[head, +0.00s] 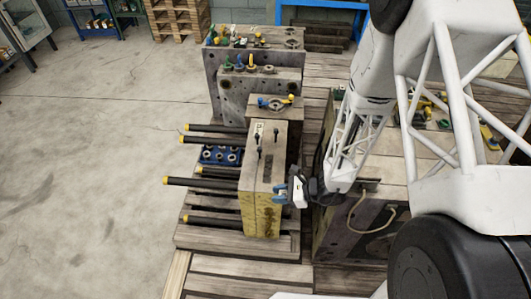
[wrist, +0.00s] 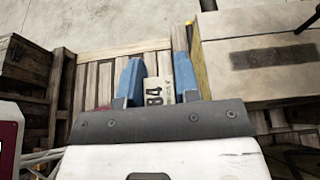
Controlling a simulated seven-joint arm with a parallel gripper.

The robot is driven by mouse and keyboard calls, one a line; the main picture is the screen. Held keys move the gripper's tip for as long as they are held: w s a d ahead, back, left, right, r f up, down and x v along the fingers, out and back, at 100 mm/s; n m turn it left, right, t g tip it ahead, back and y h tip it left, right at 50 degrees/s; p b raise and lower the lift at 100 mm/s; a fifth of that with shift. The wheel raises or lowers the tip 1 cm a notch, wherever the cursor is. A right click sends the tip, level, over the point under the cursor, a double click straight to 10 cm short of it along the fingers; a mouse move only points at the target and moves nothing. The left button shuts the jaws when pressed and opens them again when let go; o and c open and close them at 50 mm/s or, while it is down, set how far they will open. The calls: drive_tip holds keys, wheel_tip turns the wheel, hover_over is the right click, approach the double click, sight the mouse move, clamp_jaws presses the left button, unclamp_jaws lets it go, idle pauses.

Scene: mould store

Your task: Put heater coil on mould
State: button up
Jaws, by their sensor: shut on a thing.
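The nearest mould (head: 262,205) is a tall block with a beige top and worn yellow faces, standing on a pallet. In the wrist view its beige top (wrist: 262,58) is at the upper right. My gripper (head: 281,194) is just right of the mould, below its top edge. In the wrist view its blue fingers (wrist: 158,84) are shut on a cream piece (wrist: 156,92) with black characters. The fingers hide its sides, and I cannot tell whether it is the heater coil. I cannot make out a coil elsewhere.
Long dark rods with yellow ends (head: 205,182) stick out left of the mould. A blue tray (head: 220,155) sits among them. Taller plates (head: 228,92) stand behind. A large block with a looped cable (head: 365,212) stands right of my gripper. The floor at left is clear.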

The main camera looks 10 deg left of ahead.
drive_tip(key=shift+w, duration=0.15)
drive_tip(key=w+a, duration=0.2)
drive_tip(key=w, duration=0.3)
drive_tip(key=w+a+f, duration=0.1)
drive_tip(key=w+a, duration=0.1)
drive_tip(key=w, duration=0.2)
drive_tip(key=w+a, duration=0.2)
drive_tip(key=w, duration=0.3)
drive_tip(key=shift+w+f, duration=0.25)
drive_tip(key=shift+w, duration=0.05)
drive_tip(key=shift+f, duration=0.1)
drive_tip(key=shift+f, duration=1.65)
drive_tip(key=shift+f, duration=0.15)
drive_tip(key=o, duration=1)
drive_tip(key=shift+d, duration=0.1)
